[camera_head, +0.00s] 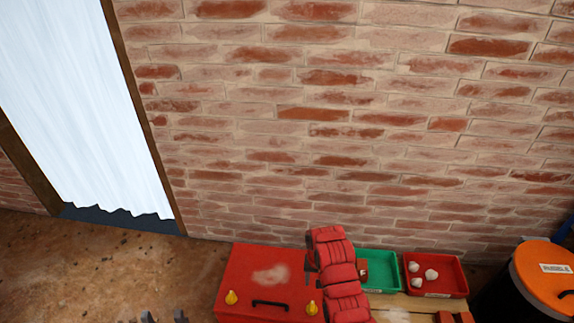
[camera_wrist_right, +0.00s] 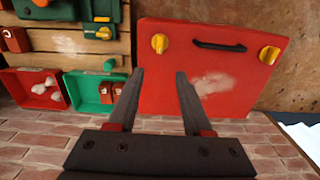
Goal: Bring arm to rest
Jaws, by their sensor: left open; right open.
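My left gripper (camera_head: 164,317) shows only as two dark fingertips at the bottom edge of the head view. They stand apart over the brown floor, with nothing visible between them. My right gripper (camera_wrist_right: 159,72) is open in the right wrist view, its two dark fingers apart and nothing held. Behind its fingertips is a red case (camera_wrist_right: 215,75) with a black handle and yellow latches. The gap between the tips and the case is hard to judge. In the head view my red right arm rises near the case's right side, and its fingers are mostly hidden.
A green bin (camera_head: 380,284) and a red bin (camera_head: 458,289) with white lumps stand right of the case (camera_head: 262,262). An orange-lidded drum (camera_head: 540,268) is at far right. A brick wall (camera_head: 330,130) stands behind. Bare floor (camera_head: 100,262) lies at left.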

